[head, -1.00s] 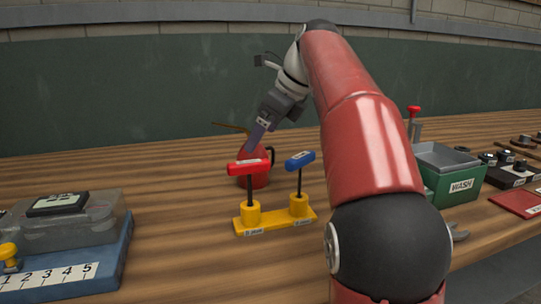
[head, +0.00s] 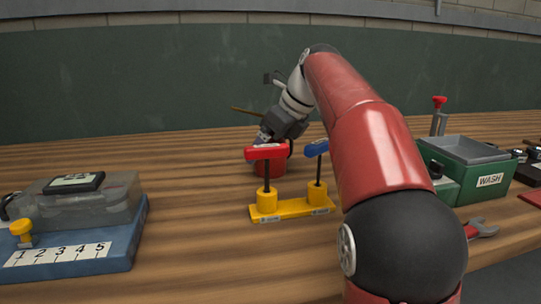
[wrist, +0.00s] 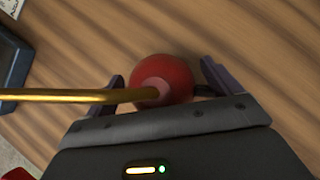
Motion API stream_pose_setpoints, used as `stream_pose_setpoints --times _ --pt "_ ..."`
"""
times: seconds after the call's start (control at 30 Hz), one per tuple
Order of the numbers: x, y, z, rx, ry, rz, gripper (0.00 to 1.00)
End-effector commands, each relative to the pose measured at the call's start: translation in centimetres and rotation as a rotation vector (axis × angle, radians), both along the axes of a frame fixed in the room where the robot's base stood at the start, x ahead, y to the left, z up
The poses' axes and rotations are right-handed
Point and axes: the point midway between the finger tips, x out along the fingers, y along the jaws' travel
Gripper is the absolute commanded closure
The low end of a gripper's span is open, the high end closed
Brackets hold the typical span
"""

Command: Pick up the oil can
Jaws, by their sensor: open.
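The oil can is red with a thin brass spout. In the head view its red body (head: 271,167) stands on the wooden bench behind a yellow stand, partly hidden by a red handle and my gripper. In the wrist view the can (wrist: 166,76) sits between my fingers, with its spout reaching out to the left. My gripper (wrist: 168,82) is open, one finger on each side of the can, with gaps showing. In the head view my gripper (head: 262,136) is over the top of the can, pointing down and to the left.
The yellow stand (head: 291,208) with red and blue T-handles stands just in front of the can. A blue case (head: 75,255) with a clear lid is at left. A green WASH box (head: 490,181) and a red wrench (head: 480,229) are at right.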

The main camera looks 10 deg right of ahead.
Motion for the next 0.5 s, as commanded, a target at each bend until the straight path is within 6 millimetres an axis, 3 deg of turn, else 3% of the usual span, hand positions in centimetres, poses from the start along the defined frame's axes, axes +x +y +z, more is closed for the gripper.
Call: stream_pose_setpoints --times 0.03,0.4,0.5 --pt "0.00 -0.01 0.01 0.000 0.000 0.000 0.13" --pt "-0.01 -0.02 0.02 0.000 0.000 0.000 0.61" --pt "-0.02 -0.02 0.10 0.000 -0.002 0.000 0.69"
